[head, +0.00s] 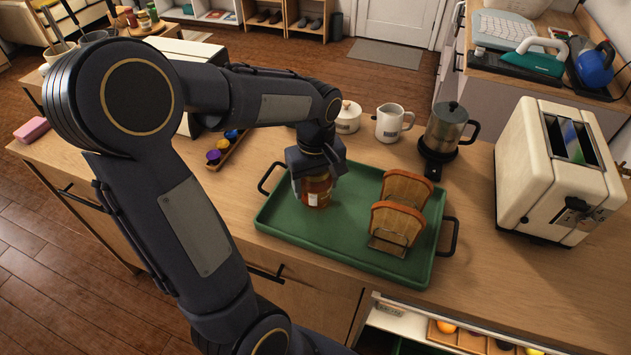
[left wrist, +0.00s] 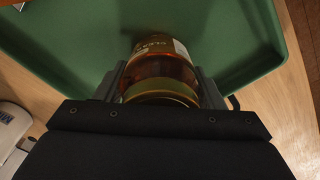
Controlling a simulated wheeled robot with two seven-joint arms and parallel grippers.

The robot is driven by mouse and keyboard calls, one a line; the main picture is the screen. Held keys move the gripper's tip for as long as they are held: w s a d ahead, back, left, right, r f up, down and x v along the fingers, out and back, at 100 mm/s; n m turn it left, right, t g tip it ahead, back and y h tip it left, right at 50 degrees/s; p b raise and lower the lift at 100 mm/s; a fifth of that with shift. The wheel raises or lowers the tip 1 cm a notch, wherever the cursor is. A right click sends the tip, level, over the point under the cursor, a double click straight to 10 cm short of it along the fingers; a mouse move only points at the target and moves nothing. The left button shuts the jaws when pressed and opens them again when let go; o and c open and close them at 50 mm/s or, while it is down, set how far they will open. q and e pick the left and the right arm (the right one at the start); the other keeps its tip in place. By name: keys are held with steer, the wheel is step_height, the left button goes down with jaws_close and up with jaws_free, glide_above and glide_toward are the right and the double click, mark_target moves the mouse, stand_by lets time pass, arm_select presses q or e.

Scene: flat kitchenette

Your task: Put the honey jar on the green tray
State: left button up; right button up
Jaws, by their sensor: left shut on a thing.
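The honey jar (head: 317,190) is amber with a pale label, and it is at the left part of the green tray (head: 340,248). My left gripper (head: 316,178) is shut on the jar from above. In the left wrist view the jar (left wrist: 160,72) sits between the two fingers (left wrist: 160,88), with the green tray (left wrist: 75,45) behind it. The jar looks upright and at or just above the tray's surface; I cannot tell if it touches. Its top is partly hidden by the gripper in the head view. My right gripper is not in view.
A toast rack (head: 388,243) with two bread slices stands on the tray's right part. A white toaster (head: 545,185) stands at right. The tray's front middle is clear.

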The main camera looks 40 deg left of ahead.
arm_select(q)
steer(key=shift+f, duration=0.15)
steer(key=o, duration=1.4)
steer(key=shift+c, duration=0.2)
step_height(320, 180, up, 11)
steer(key=shift+r+p, duration=0.2)
steer(key=shift+p, duration=0.2)
steer(key=shift+r, duration=0.35)
steer(key=shift+s+d+r, duration=0.1)
steer(key=shift+s+d, duration=0.05)
steer(key=shift+s, duration=0.2)
steer(key=s+d+f+m+t+h, duration=0.2)
steer(key=s+d+f+m, duration=0.1)
steer(key=s+d+m, duration=0.2)
steer(key=s+d+f+m+t+h, duration=0.1)
steer(key=s+d+f+m+t, duration=0.1)
steer(key=s+d+m, duration=0.3)
steer(key=s+t, duration=0.1)
steer(key=s, duration=0.2)
steer(key=shift+f+t+h, duration=0.3)
steer(key=shift+f+h, duration=0.1)
